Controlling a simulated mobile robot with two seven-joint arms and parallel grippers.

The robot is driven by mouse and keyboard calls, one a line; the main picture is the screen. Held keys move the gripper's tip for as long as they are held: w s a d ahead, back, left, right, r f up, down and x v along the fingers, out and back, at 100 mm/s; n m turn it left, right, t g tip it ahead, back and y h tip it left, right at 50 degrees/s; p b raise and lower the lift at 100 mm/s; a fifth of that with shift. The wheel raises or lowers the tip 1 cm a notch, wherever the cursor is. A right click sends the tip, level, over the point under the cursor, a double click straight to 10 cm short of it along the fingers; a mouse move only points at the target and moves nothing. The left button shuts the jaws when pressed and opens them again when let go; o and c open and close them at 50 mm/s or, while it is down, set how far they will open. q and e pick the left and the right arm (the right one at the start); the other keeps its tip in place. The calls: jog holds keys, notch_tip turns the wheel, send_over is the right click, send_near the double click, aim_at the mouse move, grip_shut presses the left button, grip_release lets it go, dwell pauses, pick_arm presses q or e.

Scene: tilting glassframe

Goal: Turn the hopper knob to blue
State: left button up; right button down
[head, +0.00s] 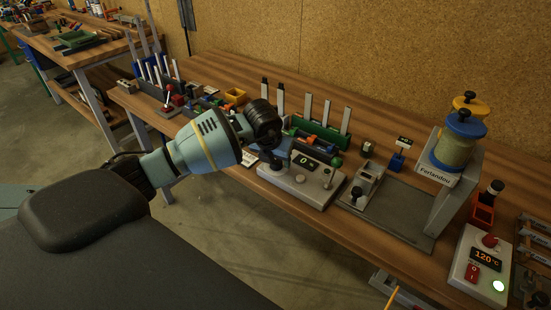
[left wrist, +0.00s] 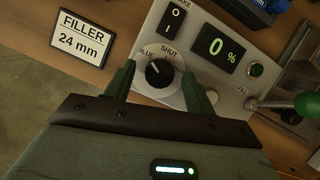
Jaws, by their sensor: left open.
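The hopper knob (left wrist: 159,73) is a round black dial on a light grey control box (left wrist: 216,100), left of its display, in the left wrist view. Its white mark is at the upper left, toward a small label that seems to read BLUE. A SHUT label is above, and a third label is only partly legible. My left gripper (left wrist: 159,69) is open, one finger on each side of the knob; I cannot tell whether they touch it. My right gripper is not in view.
The display (left wrist: 216,48) reads 0 %, with a rocker switch (left wrist: 172,20) beside it. A green-balled lever (left wrist: 308,103) is at the right. A FILLER 24 mm sign (left wrist: 82,36) stands left of the box. A Ferlandou hopper stand (head: 450,185) is farther right.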

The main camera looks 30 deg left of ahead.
pick_arm(q)
jog(key=v, duration=0.6)
jog(key=shift+r, duration=0.2)
jog(key=shift+s+r, duration=0.3)
jog(key=shift+r, duration=0.3)
jog(key=shift+d, duration=0.1)
